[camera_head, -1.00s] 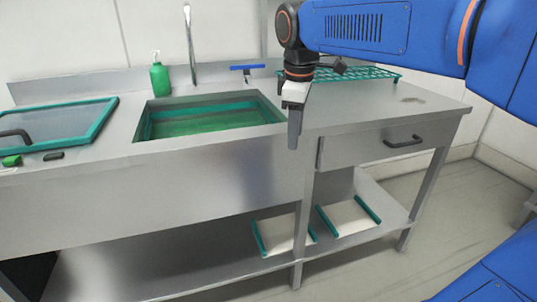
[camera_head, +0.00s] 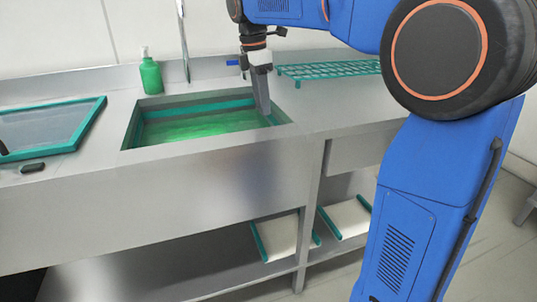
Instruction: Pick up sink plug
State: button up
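I cannot make out a sink plug for certain. The sink (camera_head: 160,146) is a steel basin holding green water, with a teal band around its inner walls. Its bottom cannot be told through the water. My gripper (camera_head: 264,110) points down over the right end of the sink, its dark fingertips near the right rim and teal band. Whether the tips are below the rim is unclear. The fingers look like one narrow shape from here, so I cannot tell if they are open or shut. No held thing shows.
A green soap bottle (camera_head: 150,76) and a tall tap (camera_head: 183,40) stand behind the sink. A teal-framed screen (camera_head: 98,112) and a small dark block (camera_head: 33,168) lie on the left counter. A teal rack (camera_head: 330,70) lies behind right. Framed white panels (camera_head: 281,236) rest on the lower shelf.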

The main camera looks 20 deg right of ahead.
jog(key=f, duration=0.4)
jog(key=d+f, duration=0.1)
jog(key=f, duration=0.4)
jog(key=d+f, duration=0.1)
jog(key=f, duration=0.4)
jog(key=shift+c, duration=0.6)
grip_shut()
